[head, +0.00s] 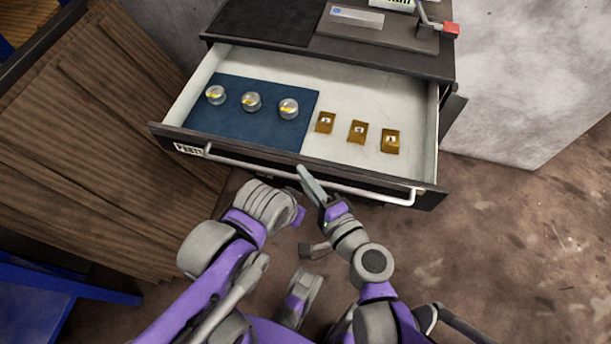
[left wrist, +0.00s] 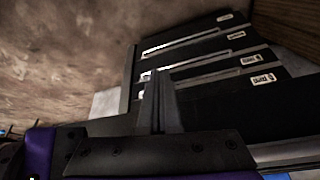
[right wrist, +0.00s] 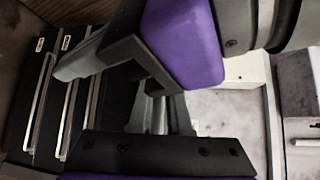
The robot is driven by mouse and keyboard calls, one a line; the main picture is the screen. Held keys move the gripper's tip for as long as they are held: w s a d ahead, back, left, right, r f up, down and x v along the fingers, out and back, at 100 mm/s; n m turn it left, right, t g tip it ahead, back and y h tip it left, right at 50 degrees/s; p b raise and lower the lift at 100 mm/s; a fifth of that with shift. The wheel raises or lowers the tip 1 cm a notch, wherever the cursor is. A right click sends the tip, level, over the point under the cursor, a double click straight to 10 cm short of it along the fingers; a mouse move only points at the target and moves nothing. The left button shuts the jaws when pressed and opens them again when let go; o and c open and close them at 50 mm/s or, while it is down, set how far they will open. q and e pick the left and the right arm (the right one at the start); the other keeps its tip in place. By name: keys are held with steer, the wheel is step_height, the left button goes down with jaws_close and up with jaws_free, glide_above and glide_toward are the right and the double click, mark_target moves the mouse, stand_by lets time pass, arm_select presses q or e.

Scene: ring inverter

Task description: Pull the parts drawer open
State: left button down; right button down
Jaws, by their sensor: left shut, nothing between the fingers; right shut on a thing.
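The parts drawer (head: 172,137) stands open, pulled out from the dark cabinet, with its inside in plain view. Its long pale bar handle (head: 370,191) runs along the front, beside a "PARTS" label (head: 188,149). My left gripper (left wrist: 160,105) is shut and empty, pointing at the cabinet's drawer fronts. In the head view its fingertips are hidden near the left arm's end.
Three round silver parts (head: 251,101) lie on a blue mat (head: 235,130) in the drawer, with three brass blocks (head: 358,131) to their right. A wooden panel (head: 90,150) stands left. Bare floor (head: 500,240) is free at right.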

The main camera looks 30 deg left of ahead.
steer(key=c, duration=0.9)
jaws_free()
steer(key=shift+o, duration=0.2)
steer(key=p+v, duration=0.1)
steer(key=v, duration=0.9)
steer(key=shift+s+d+p, duration=0.25)
steer(key=shift+d+p, duration=0.1)
steer(key=shift+p, duration=0.05)
